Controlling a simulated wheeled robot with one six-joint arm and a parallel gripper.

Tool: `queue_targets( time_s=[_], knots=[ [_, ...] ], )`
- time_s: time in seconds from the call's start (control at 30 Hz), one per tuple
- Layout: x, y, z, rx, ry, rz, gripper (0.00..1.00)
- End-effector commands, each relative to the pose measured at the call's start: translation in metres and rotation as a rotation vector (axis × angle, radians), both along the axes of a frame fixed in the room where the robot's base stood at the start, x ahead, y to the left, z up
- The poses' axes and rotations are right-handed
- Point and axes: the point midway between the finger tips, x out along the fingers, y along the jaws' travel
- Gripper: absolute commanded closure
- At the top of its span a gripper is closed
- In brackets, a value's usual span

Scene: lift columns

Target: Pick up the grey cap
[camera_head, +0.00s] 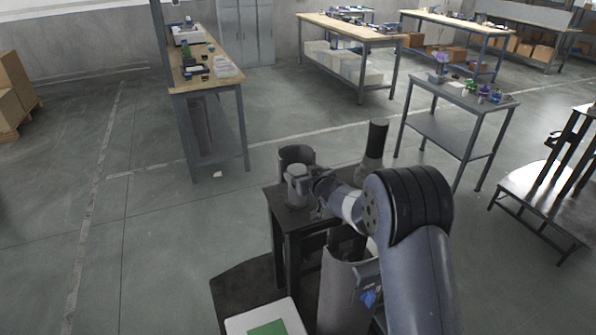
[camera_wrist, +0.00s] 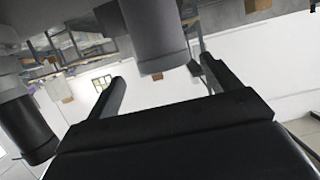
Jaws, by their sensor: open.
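A light grey rounded piece (camera_head: 297,188), which looks like the grey cap, stands on a small dark table (camera_head: 288,216) in the head view. My gripper (camera_head: 309,184) is at its right side, low over the table. In the wrist view my gripper (camera_wrist: 163,70) has its two fingers spread apart. A grey cylinder (camera_wrist: 155,35) shows upside down between and beyond the fingertips; I cannot tell whether it is the cap or the cylinder behind it. No grip on it shows. The far finger and the contact area are hidden in the head view.
A taller grey cylinder (camera_head: 296,154) stands just behind the light piece. A column with a black top (camera_head: 377,138) stands at the table's back right; a dark-ended cylinder (camera_wrist: 28,130) is at left in the wrist view. Workbenches (camera_head: 208,86) stand farther back, with open floor between.

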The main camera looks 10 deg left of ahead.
Motion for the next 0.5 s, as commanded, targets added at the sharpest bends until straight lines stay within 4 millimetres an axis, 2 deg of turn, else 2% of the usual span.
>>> queue_targets(
  time_s=[0.27,0.5],
  knots=[
    [0.011,0.010,-0.004,-0.001,0.000,0.000,0.16],
    [0.029,0.029,-0.011,-0.002,0.001,0.001,0.16]
  ],
)
